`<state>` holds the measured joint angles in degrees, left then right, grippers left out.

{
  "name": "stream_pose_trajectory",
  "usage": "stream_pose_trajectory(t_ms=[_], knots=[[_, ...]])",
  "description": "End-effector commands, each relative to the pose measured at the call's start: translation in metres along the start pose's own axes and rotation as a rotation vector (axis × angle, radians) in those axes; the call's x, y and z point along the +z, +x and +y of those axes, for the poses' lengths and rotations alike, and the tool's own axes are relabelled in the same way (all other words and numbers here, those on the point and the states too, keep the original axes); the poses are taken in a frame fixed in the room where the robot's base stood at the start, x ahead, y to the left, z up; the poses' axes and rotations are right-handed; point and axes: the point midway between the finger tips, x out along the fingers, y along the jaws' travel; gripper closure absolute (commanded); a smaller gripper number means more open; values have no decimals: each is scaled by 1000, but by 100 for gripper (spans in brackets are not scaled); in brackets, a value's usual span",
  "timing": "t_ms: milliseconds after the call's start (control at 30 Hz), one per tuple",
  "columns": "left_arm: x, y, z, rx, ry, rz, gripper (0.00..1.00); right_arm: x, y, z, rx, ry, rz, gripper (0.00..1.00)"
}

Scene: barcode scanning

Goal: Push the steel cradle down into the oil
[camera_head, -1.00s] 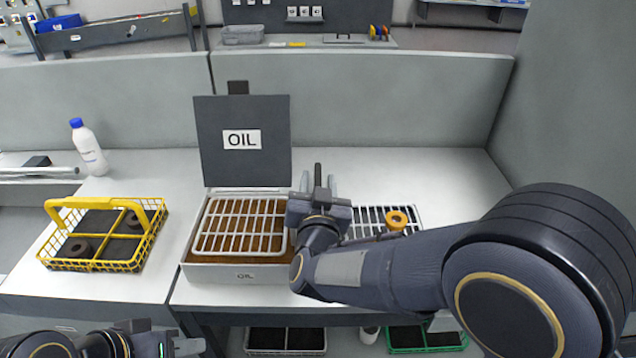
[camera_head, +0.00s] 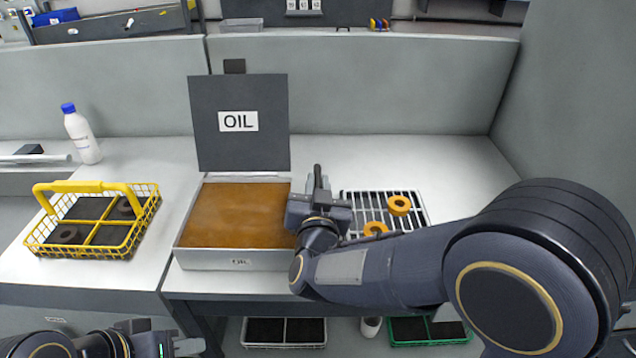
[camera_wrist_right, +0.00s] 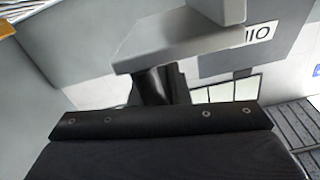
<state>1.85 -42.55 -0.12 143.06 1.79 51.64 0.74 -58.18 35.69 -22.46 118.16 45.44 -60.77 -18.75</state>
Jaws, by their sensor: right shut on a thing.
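The oil bath (camera_head: 215,259) is a grey box labelled OIL, filled with brown oil (camera_head: 237,214); its dark lid (camera_head: 238,150) stands open behind it. The steel cradle's bars do not show; the oil surface looks unbroken. My right gripper (camera_head: 319,190) is at the bath's right edge, shut on a dark upright handle (camera_head: 317,172). In the right wrist view, a dark post (camera_wrist_right: 158,84) shows below a grey finger; what it joins is hidden. My left gripper (camera_head: 190,346) is only partly in view at the bottom left, and its opening is unclear.
A yellow basket (camera_head: 146,222) with dark rings stands left. A wire rack (camera_head: 412,204) with orange rings (camera_head: 399,204) lies right of the bath, partly behind my right arm. A white bottle (camera_head: 82,137) stands at the back left. The bench behind the rack is clear.

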Motion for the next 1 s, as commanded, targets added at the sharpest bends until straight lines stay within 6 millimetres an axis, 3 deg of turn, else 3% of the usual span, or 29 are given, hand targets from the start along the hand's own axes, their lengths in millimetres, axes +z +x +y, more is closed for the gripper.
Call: stream_pose_trajectory(t_ms=[33, 333, 367, 500, 800, 1000], knots=[[4, 8, -4, 0, 0, 0, 64, 11, 0, 2, -1, 1, -4, 100], [3, 6, -3, 0, 0, 1, 64, 12, -1, 1, -1, -2, -13, 100], [3, 6, -3, 0, 0, 1, 64, 12, -1, 1, -1, -2, -14, 81], [3, 6, -3, 0, 0, 1, 64, 11, -1, 1, -1, -2, -11, 64], [3, 6, -3, 0, 0, 1, 64, 9, -3, 1, -1, 0, -5, 64], [4, 8, -4, 0, 0, 0, 64, 9, -29, 1, -3, 1, -5, 64]])
